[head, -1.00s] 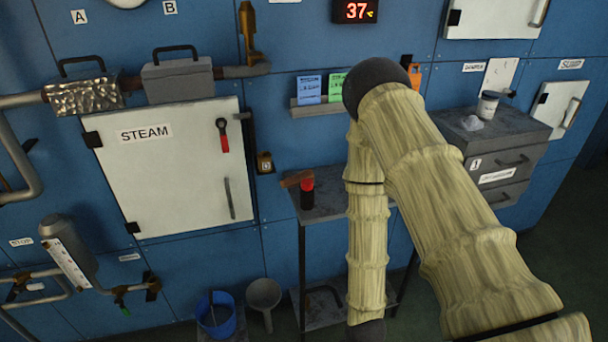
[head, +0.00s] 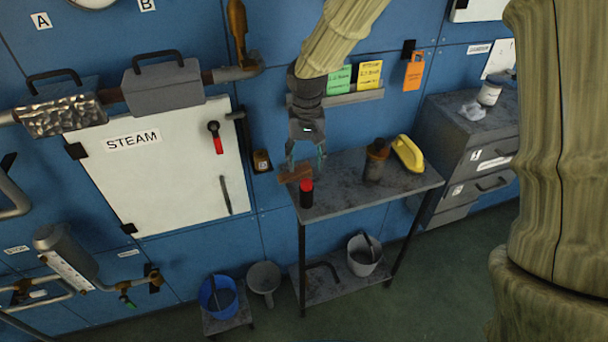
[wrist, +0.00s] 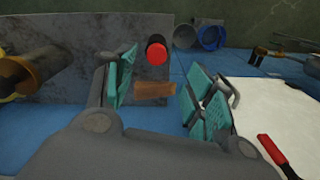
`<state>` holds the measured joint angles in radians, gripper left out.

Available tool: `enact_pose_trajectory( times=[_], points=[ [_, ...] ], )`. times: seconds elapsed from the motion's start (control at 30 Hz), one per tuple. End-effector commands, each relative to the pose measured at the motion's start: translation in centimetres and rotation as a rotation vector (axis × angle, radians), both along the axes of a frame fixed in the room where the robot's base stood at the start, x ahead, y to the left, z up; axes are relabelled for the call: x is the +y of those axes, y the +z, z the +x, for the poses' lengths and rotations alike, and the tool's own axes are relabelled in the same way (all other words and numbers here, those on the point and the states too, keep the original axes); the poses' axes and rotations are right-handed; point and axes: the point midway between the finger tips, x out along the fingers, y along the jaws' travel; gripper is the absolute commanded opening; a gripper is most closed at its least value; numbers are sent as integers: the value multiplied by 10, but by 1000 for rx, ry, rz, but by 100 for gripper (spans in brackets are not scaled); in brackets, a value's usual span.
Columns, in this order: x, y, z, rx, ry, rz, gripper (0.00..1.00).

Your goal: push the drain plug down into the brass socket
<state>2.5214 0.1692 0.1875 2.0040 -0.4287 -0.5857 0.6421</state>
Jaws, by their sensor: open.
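My gripper (head: 306,162) is open above the left end of the grey bench, with its teal fingers pointing down. In the wrist view my gripper (wrist: 158,82) has a brown wood-like block (wrist: 154,89) in line with the gap between its fingers. The block (head: 295,174) lies at the bench's left edge, and I cannot tell if the fingers touch it. A black cylinder with a red top (head: 306,193) stands just in front of it. I cannot identify a drain plug or a brass socket with certainty. A dark cylinder with a brown collar (head: 376,161) stands further right.
The grey bench (head: 340,193) also carries a yellow handled object (head: 408,153). A grey bucket (head: 364,256) is on its lower shelf. The white STEAM door (head: 165,170) is left of my gripper.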

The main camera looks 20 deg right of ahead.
Motion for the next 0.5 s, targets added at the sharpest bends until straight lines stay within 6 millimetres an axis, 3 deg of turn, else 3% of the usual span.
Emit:
enact_pose_trajectory(
  times=[0.07, 0.17, 0.5],
  points=[
    [-2, 13, 3, -2, -4, -10, 54],
    [-2, 14, 5, -2, -7, -15, 54],
    [-3, -26, 4, -1, -7, -15, 54]
  ],
)
